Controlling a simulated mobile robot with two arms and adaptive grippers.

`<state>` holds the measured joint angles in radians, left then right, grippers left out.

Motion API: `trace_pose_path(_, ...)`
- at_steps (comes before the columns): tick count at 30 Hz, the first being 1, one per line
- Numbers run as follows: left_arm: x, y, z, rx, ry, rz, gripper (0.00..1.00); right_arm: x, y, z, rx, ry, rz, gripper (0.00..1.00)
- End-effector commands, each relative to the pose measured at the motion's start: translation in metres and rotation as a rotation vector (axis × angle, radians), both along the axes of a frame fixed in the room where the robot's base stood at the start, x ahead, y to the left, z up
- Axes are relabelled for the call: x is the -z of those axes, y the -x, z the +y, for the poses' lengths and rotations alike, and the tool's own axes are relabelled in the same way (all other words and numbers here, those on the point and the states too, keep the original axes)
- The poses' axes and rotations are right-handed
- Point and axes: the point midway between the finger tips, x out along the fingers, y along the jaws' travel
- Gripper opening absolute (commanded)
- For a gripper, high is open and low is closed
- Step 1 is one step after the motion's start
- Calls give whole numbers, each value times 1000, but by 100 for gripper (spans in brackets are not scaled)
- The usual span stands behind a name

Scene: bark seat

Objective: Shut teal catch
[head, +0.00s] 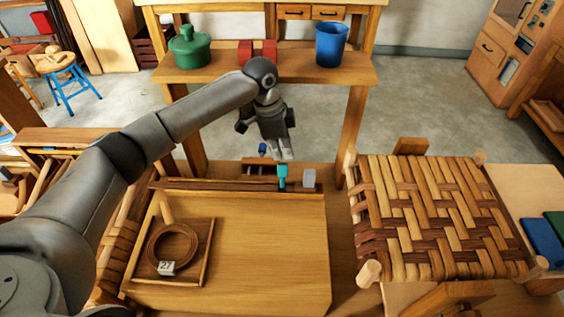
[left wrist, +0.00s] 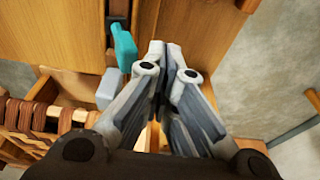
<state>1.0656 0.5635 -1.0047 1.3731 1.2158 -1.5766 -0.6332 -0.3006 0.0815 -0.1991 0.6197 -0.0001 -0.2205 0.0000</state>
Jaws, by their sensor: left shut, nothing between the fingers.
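The teal catch (head: 283,176) sits at the back edge of the wooden worktop, in the middle of the head view. It also shows in the left wrist view (left wrist: 124,48), left of the fingertips. I cannot tell from its pose whether it is open or shut. My left gripper (head: 283,155) points down just behind and above the teal catch. Its fingers (left wrist: 164,48) are together and empty, with a small gap to the catch in the wrist view. My right gripper is not in view.
A grey tab (head: 309,178) stands right of the teal catch, and a small blue piece (head: 263,149) lies behind it to the left. The worktop (head: 270,240) carries a coil (head: 173,246) with a "27" tag. A woven seat (head: 440,215) stands on the right.

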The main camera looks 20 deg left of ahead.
Motion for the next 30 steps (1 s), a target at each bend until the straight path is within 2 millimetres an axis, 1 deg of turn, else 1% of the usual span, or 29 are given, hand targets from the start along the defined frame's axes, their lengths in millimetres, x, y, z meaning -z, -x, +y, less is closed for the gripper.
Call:
trace_pose_path(8, 4, 0, 0, 0, 0, 1, 0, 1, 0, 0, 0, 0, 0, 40)
trace_pose_path(19, 21, 0, 0, -1, 0, 1, 0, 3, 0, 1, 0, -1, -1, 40)
trace_pose_path(30, 22, 1, 0, 0, 0, 1, 0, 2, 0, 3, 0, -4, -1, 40)
